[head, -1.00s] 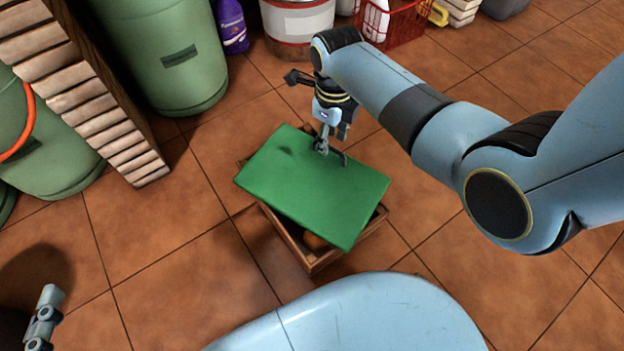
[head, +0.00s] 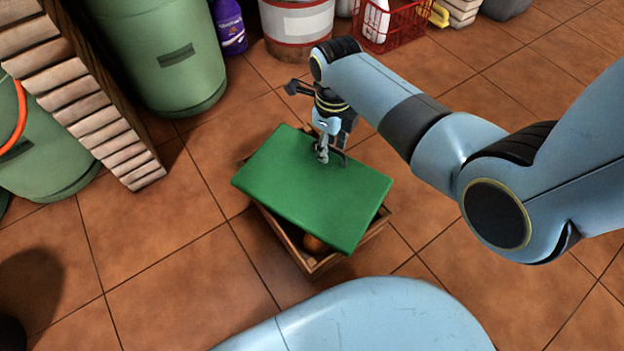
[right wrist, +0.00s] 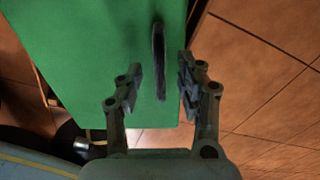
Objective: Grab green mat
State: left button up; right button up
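The green mat (head: 300,195) is a flat, stiff-looking rectangle lying across the top of a wooden crate (head: 318,262), turned so its edges overhang the crate. My right gripper (head: 325,157) points down at the mat's far right part. In the right wrist view its fingers (right wrist: 160,80) stand apart over the mat (right wrist: 85,50). A narrow dark upright piece (right wrist: 159,60) on the mat lies between them, seemingly without touching either finger. My left gripper is not in view.
A round orange-brown thing (head: 315,244) shows inside the crate under the mat. A green barrel (head: 165,60), a purple bottle (head: 229,25), a white bucket (head: 297,28) and a red basket (head: 395,28) stand behind. Tiled floor right of the crate is clear.

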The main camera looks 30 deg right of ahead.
jog(key=shift+c, duration=0.3)
grip_shut()
jog(key=shift+r, duration=0.1)
